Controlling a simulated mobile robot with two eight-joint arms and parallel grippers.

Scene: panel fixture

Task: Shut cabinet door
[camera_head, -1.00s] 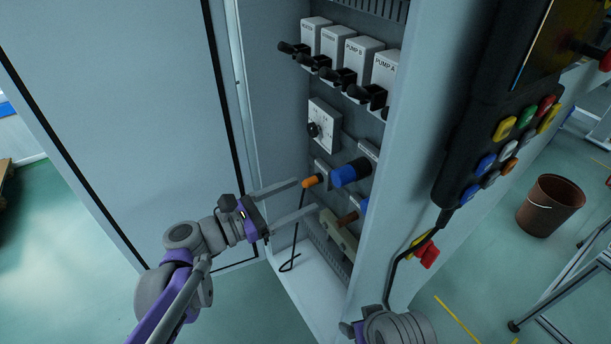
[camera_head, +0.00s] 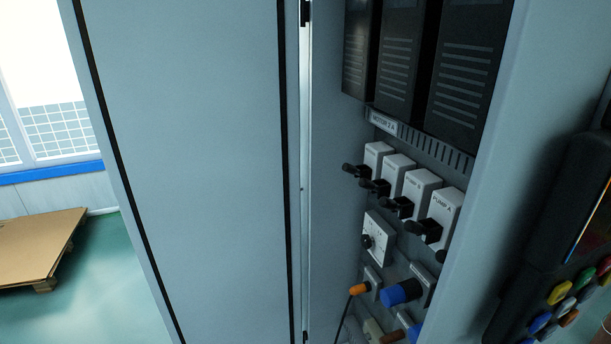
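The cabinet door (camera_head: 195,150) is a large pale grey panel with black edging, standing open to the left of the cabinet. Its hinge side runs down beside the cabinet opening. The cabinet (camera_head: 330,190) is open, and its inside shows several white switches (camera_head: 421,194), a dial (camera_head: 376,240), an orange plug (camera_head: 359,289) and a blue connector (camera_head: 402,292). Neither of my grippers is in view now.
A black control pendant (camera_head: 545,270) with coloured buttons hangs on the cabinet's right outer side. A pallet with a brown board (camera_head: 40,245) lies on the green floor at the left, below a window (camera_head: 50,110). Floor between pallet and door is clear.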

